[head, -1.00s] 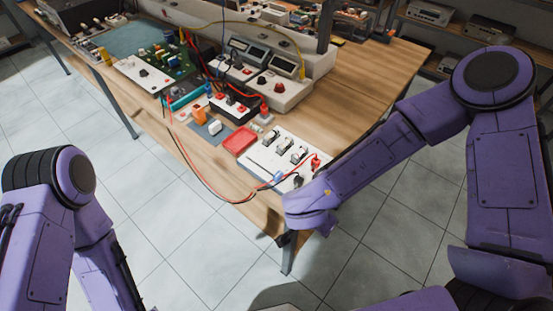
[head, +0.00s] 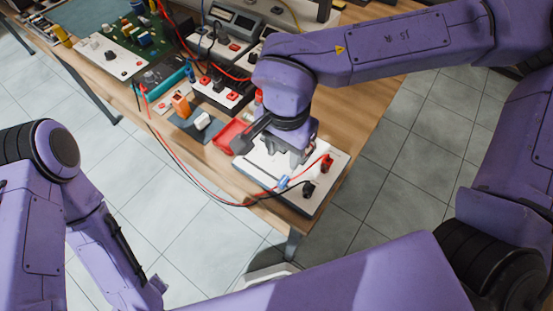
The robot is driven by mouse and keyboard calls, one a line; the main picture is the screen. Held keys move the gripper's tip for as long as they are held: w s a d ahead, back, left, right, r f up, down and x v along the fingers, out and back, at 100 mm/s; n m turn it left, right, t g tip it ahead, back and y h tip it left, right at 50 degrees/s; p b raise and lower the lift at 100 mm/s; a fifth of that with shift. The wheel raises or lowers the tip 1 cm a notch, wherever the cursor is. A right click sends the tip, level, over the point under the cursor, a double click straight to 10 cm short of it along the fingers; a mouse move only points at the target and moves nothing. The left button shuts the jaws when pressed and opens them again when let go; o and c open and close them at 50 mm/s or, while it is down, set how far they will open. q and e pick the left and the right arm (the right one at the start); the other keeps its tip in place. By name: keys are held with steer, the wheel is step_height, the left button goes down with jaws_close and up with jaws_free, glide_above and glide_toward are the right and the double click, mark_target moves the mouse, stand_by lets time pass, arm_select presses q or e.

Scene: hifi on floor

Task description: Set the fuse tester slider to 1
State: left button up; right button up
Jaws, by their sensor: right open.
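The fuse tester (head: 331,183) is a white panel on a dark base at the bench's near right corner. A red terminal (head: 327,162), a black terminal (head: 309,190) and a small light-blue piece (head: 283,182) show near its front edge. My right gripper (head: 287,156) points down over the panel's middle and is open. It hides much of the panel, including the fuse holders seen earlier. The slider and its marks cannot be made out clearly, and I cannot tell whether the fingers touch anything. My left arm hangs at the left, away from the bench, with its gripper not visible.
A red tray (head: 226,136) lies just left of the panel. Red and black leads (head: 187,168) loop over the bench's front edge to the terminals. Meters, an orange block (head: 181,104) and a circuit board crowd the bench further left. Bare wood (head: 353,118) lies to the right.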

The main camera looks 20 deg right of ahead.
glide_above(284, 180)
steer(key=f, duration=0.5)
steer(key=shift+s+f, duration=0.2)
steer(key=shift+f, duration=0.1)
steer(key=f, duration=0.4)
steer(key=shift+w+f+b, duration=0.1)
steer(key=shift+w+b, duration=0.2)
steer(key=shift+b, duration=0.05)
steer(key=shift+s+f, duration=0.1)
steer(key=shift+f, duration=0.05)
steer(key=shift+c, duration=0.3)
